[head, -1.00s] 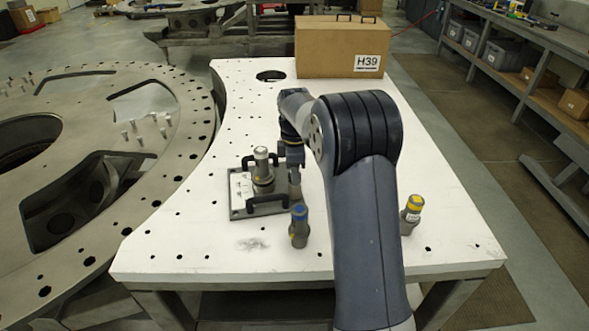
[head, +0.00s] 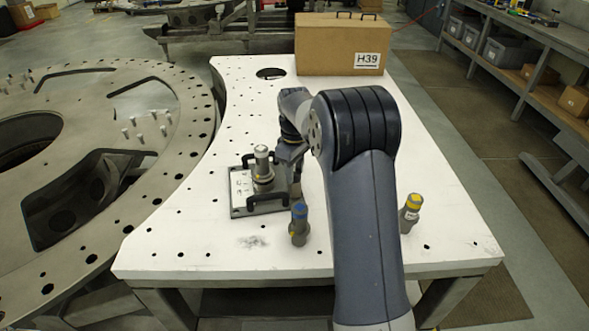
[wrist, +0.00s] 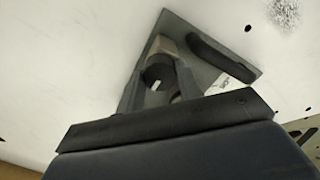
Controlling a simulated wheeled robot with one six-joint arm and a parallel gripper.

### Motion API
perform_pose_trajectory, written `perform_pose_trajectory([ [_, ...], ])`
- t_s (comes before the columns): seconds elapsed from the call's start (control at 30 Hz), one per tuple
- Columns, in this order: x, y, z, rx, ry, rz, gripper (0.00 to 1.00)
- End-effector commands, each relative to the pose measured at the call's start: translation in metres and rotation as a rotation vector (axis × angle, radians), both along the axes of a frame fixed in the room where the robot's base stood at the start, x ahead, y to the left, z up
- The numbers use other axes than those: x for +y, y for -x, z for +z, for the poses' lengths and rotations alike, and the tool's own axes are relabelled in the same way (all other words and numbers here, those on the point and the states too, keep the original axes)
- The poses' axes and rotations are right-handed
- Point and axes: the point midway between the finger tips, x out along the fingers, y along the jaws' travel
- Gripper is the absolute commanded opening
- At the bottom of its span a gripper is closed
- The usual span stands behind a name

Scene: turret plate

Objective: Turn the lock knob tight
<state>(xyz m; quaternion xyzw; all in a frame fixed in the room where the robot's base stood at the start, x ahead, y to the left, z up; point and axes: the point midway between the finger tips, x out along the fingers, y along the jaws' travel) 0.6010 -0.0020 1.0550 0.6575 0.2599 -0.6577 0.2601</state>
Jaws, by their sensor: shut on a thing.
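A square grey fixture plate (head: 240,211) with black handles lies on the white table. An upright grey cylinder with a pale top (head: 262,166) stands on it.
A blue-topped cylinder (head: 299,226) stands just in front of the plate, and a yellow-topped one (head: 411,214) to the right of my arm. A cardboard box (head: 338,48) marked H39 stands at the back. The table's left part is mostly clear.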

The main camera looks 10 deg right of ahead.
Motion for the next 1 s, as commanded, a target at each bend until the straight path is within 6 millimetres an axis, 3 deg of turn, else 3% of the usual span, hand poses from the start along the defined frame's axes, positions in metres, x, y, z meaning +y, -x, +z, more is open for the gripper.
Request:
perform_pose_trajectory([
  [0.47, -0.0004, -0.0005, 0.0009, -0.003, 0.0, -0.015, 0.11],
  [0.5, -0.0003, -0.0006, 0.0009, -0.003, 0.0, -0.015, 0.35],
  [0.77, -0.0002, -0.0002, 0.0004, -0.001, 0.0, -0.014, 0.56],
  [1.0, -0.0001, -0.0002, 0.0012, -0.001, -0.001, -0.013, 0.56],
])
